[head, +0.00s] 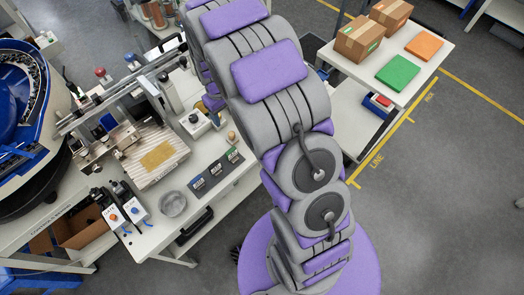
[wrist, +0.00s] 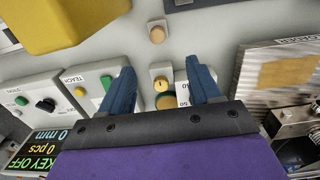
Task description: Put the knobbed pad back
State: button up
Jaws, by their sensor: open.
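My gripper (wrist: 160,67) is open, its two blue fingers apart with nothing held between them. In the wrist view, a pale pad with a round tan knob (wrist: 157,33) lies on the light bench top, beyond the fingertips; I take it for the knobbed pad. A tan knob (head: 231,136) also shows near the bench's right side in the head view. A small pale fixture with a yellow knob (wrist: 163,84) shows between the fingers, below them as far as I can tell. My gripper is hidden behind my arm in the head view.
A ribbed metal plate with a gold patch (head: 157,155) lies on the bench. Control boxes (wrist: 92,88) stand left of the fingers. A large yellow block (wrist: 60,22) fills the wrist view's upper left. A round clear dish (head: 173,203) sits near the bench front. Boxes (head: 360,38) stand on a side table.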

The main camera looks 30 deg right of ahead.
jog(key=s+r+m, duration=0.2)
jog(key=s+r, duration=1.2)
jog(key=s, duration=0.3)
jog(key=s+r+g, duration=0.1)
jog(key=s+r, duration=0.1)
jog(key=s, duration=0.7)
jog(key=s+r+m, duration=0.1)
jog(key=s+r, duration=0.1)
jog(key=s, duration=0.7)
jog(key=shift+d+r+m+g, duration=0.3)
jog(key=shift+g, duration=0.1)
